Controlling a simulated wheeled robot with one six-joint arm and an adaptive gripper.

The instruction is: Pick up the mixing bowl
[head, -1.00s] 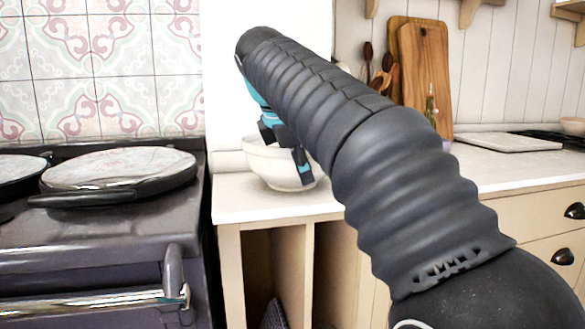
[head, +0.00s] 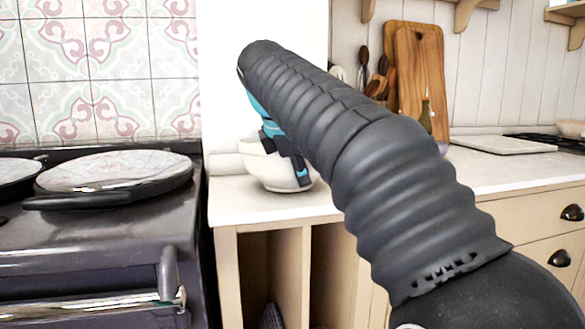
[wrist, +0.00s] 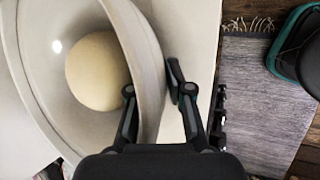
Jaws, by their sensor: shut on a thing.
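The mixing bowl (head: 270,174) is cream-white and sits upright on the white counter beside the stove in the head view. The wrist view looks down into the bowl (wrist: 45,60), whose inner base shows as a pale tan round. My gripper (head: 302,177) reaches down over the bowl's right side. In the wrist view my gripper (wrist: 152,92) has one finger inside the bowl and one outside, shut on its wall near the rim. My arm hides part of the bowl's right side in the head view.
A dark stove (head: 110,220) with round lids stands left of the counter (head: 235,205). Wooden boards (head: 420,75) and utensils lean at the back right. A pale slab (head: 503,145) lies farther right. A grey rug (wrist: 262,100) covers the floor below.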

